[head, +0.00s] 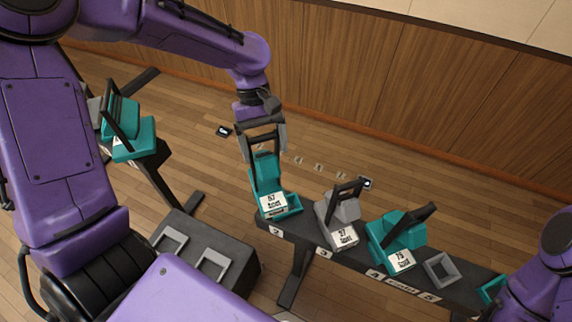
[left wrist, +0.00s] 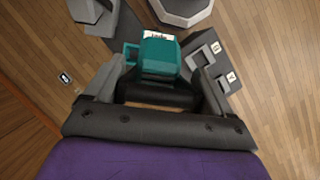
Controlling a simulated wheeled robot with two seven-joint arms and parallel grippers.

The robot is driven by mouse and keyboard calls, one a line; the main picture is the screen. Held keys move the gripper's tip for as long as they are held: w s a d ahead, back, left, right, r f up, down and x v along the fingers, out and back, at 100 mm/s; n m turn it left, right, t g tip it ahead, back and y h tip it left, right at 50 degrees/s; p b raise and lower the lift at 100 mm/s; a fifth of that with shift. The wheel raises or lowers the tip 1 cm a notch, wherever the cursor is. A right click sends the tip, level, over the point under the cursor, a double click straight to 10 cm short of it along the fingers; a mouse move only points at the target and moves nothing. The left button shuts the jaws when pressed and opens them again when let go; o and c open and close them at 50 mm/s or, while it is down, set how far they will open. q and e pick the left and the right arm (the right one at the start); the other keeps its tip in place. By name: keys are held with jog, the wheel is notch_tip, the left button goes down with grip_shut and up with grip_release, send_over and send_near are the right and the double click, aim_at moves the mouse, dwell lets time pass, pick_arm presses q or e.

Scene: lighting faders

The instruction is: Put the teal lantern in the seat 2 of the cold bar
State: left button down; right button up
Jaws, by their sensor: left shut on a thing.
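The teal lantern (head: 268,175) is held by its top handle in my left gripper (head: 264,138), which is shut on it. It stands upright at the left end of a dark bar (head: 348,257), just behind the number 2 mark, and has a white tag reading 57. A teal rim (head: 294,204) shows at its base. I cannot tell whether the lantern rests in the seat or hangs just above it. In the left wrist view the teal lantern (left wrist: 158,58) sits between the fingers (left wrist: 155,92). My right gripper is out of view.
A grey lantern (head: 340,212) stands by 3 and another teal one (head: 397,238) by 4. An empty grey seat (head: 441,268) is by 5. A dark box (head: 235,270) with two grey frames is in front. A teal object (head: 128,138) sits on a left stand.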

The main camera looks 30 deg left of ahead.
pick_arm(q)
jog(key=w+d+f+p, duration=0.2)
jog(key=w+d+f, duration=0.1)
jog(key=f, duration=0.6)
jog(key=shift+d, duration=0.5)
grip_release()
jog(key=shift+r, duration=0.1)
jog(key=b+v, duration=0.2)
jog(key=v, duration=1)
